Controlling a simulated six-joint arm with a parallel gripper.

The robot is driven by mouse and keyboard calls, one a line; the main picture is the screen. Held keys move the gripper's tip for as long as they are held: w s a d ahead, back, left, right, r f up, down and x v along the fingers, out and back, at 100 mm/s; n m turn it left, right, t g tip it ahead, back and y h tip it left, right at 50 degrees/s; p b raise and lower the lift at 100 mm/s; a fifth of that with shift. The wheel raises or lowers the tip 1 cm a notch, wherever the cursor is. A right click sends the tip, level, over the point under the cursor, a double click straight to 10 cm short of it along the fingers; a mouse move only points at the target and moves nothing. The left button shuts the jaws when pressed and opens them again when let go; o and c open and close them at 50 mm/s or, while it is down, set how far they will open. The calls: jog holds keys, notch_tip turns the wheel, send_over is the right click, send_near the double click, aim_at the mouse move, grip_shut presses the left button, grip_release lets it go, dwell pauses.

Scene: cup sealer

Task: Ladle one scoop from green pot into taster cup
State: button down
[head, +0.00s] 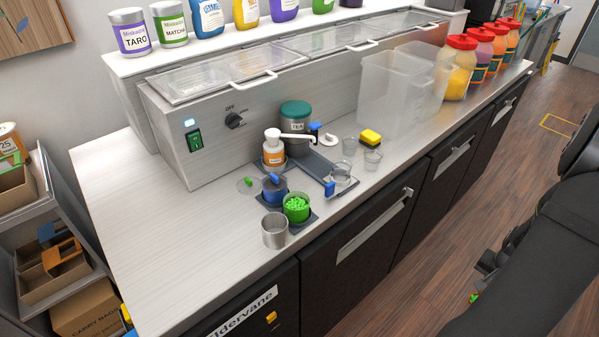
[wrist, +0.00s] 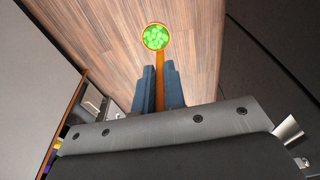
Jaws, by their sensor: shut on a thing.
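My gripper (wrist: 160,88) is shut on the orange handle of a ladle (wrist: 160,65) in the wrist view. The ladle's round bowl (wrist: 157,37) holds green pellets, with wood floor behind it. The green pot (head: 296,208), full of green pellets, stands on the counter in the head view. A metal cup (head: 275,230) stands left of it, and small clear cups (head: 373,158) stand farther back; I cannot tell which is the taster cup. In the head view my arm at right hides most of the gripper; a small green patch (head: 475,297) shows below it.
A blue pot (head: 274,188) adjoins the green pot. Clear bins (head: 395,90) and red-lidded jars (head: 460,65) are farther right. The counter's left end is bare.

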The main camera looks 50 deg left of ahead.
dwell(0.4)
jog(key=w+a+r+n, duration=0.1)
jog(key=w+a+r, duration=0.2)
jog(key=a+r, duration=0.7)
jog(key=w+a+r+n, duration=0.1)
jog(key=w+a+r, duration=0.2)
jog(key=a+r, duration=0.75)
jog(key=s+a+r, duration=0.5)
jog(key=s+a, duration=0.1)
jog(key=a, duration=0.3)
jog(key=s+a+r+g, duration=0.1)
jog(key=s+a+r, duration=0.45)
jog(key=a, duration=0.25)
jog(key=s+a+r, duration=0.5)
jog(key=s+a, duration=0.1)
jog(key=a, duration=0.3)
jog(key=s+d+f+t+y, duration=0.2)
jog(key=d+f+y, duration=0.6)
jog(key=y, duration=0.8)
jog(key=shift+d+f+t, duration=0.25)
jog(key=shift+d+t, duration=0.25)
jog(key=shift+d, duration=0.2)
